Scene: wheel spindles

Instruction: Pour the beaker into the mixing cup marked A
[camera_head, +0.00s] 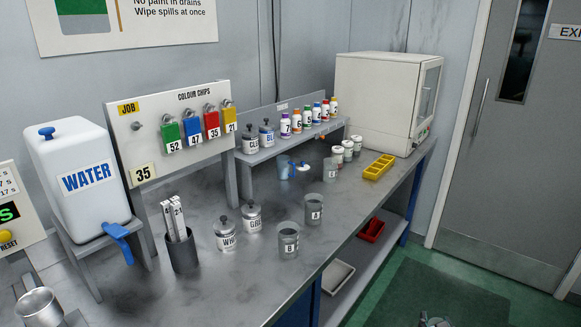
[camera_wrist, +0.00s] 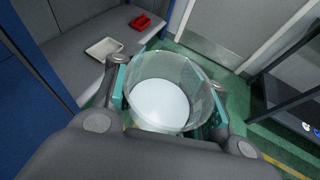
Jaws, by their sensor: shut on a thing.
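My gripper (camera_wrist: 166,90) is shut around a clear beaker (camera_wrist: 160,102) in the wrist view, one finger on each side. I look down into the beaker, and its inside shows white at the bottom; I cannot tell how deep any contents are. The beaker is held over the floor side of the bench. In the head view the mixing cup marked A (camera_head: 314,212) stands upright on the bench near its front edge, apart from my gripper. The cup marked B (camera_head: 289,241) stands nearer, to its left. The held beaker is not clearly visible in the head view.
On the bench (camera_head: 350,205) are lidded tins (camera_head: 228,234), a holder of sticks (camera_head: 181,250), a third grey cup (camera_head: 330,170), a yellow tray (camera_head: 379,167) and a white cabinet (camera_head: 385,100). A water tank (camera_head: 78,165) stands left. Red (camera_head: 371,230) and white trays lie on the lower shelf.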

